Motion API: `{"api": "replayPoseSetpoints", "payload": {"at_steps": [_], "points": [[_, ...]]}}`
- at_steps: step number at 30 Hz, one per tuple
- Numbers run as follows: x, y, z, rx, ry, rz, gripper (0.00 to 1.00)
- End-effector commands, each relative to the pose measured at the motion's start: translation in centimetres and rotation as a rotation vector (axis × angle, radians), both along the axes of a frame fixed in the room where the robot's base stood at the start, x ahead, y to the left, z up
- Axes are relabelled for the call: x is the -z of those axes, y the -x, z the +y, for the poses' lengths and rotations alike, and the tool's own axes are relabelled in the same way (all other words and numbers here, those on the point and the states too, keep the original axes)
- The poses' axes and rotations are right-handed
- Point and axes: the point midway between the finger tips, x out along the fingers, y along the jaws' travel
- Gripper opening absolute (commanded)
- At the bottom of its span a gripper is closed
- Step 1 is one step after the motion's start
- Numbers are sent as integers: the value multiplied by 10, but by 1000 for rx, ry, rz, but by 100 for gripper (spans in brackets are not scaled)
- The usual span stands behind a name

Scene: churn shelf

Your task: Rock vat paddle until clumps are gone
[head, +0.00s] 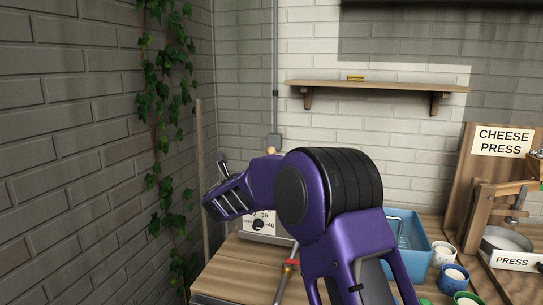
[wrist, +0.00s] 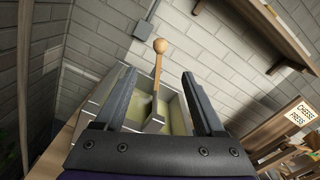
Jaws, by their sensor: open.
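The vat paddle (wrist: 158,66) stands up from the vat, with a wooden handle and round knob. The knob also shows in the head view (head: 270,151), just behind my arm. The grey-walled vat (wrist: 100,97) holds pale yellow contents (wrist: 178,115); I cannot make out clumps. In the head view my arm hides most of the vat. My gripper (wrist: 157,75) is open and empty. In the wrist view the handle appears between its fingers, but I cannot tell whether it is between them in depth or beyond. No contact shows.
A panel with a dial (head: 259,223) stands below my gripper. A blue bin (head: 419,262) and several small cups (head: 444,253) are right of my arm. The cheese press (head: 490,200) is far right. A wall shelf (head: 378,87) hangs above; ivy (head: 160,110) climbs the left wall.

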Motion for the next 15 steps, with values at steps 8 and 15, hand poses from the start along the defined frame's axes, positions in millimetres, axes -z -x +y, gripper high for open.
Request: {"api": "replayPoseSetpoints", "payload": {"at_steps": [8, 15], "points": [[0, -32, -12, 7, -14, -3, 71], [0, -74, -25, 5, -12, -3, 71]]}}
